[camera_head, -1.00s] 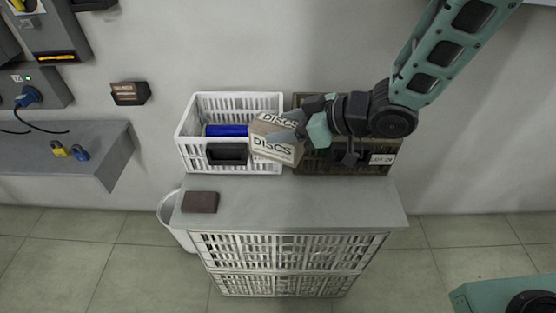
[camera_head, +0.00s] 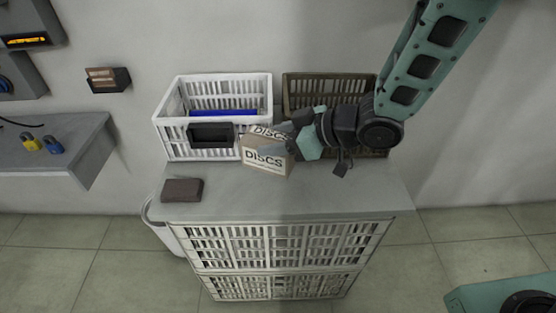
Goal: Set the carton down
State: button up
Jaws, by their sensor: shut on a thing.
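The carton (camera_head: 265,158) is a small tan box with "DISCS" printed on its top and front. It is slightly tilted, in front of the white basket's right corner and over the grey counter top (camera_head: 290,195). My gripper (camera_head: 288,138) comes in from the right and is shut on the carton. The fingertips are partly hidden against the box. I cannot tell whether the carton's bottom touches the counter.
A white basket (camera_head: 172,135) holding a blue thing (camera_head: 222,112) stands at the back left. A dark brown basket (camera_head: 300,82) is behind my arm. A brown block (camera_head: 182,190) lies at the counter's left front. The counter's front middle and right are clear.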

aim_at(277, 168)
notch_tip(277, 168, down, 9)
jog(key=shift+r+b, duration=0.1)
jog(key=shift+b, duration=0.2)
jog(key=shift+f, duration=0.2)
jog(key=o, duration=1.1)
jog(key=shift+c, duration=0.2)
